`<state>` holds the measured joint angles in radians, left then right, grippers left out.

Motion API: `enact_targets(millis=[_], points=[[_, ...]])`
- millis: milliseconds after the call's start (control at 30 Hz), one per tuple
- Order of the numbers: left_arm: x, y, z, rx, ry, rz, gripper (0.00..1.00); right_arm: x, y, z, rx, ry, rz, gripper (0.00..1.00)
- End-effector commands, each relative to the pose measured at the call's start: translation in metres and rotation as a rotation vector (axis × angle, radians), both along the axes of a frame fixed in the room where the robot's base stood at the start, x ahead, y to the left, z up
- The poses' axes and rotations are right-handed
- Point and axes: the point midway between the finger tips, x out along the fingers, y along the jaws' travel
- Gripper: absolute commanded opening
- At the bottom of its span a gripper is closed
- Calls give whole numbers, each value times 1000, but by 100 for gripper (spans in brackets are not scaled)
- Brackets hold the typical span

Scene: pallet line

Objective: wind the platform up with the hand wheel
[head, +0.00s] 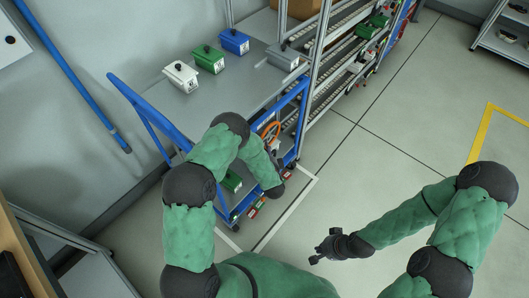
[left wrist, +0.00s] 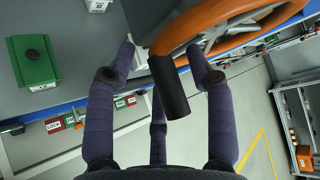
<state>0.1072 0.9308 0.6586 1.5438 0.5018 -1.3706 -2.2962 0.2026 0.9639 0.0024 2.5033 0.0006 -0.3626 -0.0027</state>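The orange hand wheel (head: 270,131) is at the end of a blue-framed cart, partly hidden behind my left arm. In the left wrist view the wheel's rim (left wrist: 225,14) is close, with a black handle (left wrist: 168,88) sticking out toward the camera. My left gripper (left wrist: 160,52) is open, its fingers spread to both sides of the handle; I see no firm grip on it. The cart's grey top platform (head: 218,98) carries white, green, blue and grey boxes. My right gripper (head: 324,246) is open and empty above the floor.
A green box (left wrist: 33,62) sits on a grey surface left of my left gripper, with a red-and-white LOCK label (left wrist: 54,125) below it. A roller rack (head: 345,50) adjoins the cart. The floor at right is clear, with a yellow line (head: 483,132).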

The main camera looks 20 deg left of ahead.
Motion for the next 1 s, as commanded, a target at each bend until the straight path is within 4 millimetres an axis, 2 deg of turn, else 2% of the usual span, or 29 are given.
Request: enact_targets(millis=[267,433,800,1000], points=[[0,-1,0,0,-1,-1,56,0,0,0,0,0,0,0],[-9,-7,4,-1,0,-3,56,0,0,0,0,0,0,0],[-65,-39,30,-1,1,-5,56,0,0,0,0,0,0,0],[-87,-52,41,-1,0,-4,56,0,0,0,0,0,0,0]])
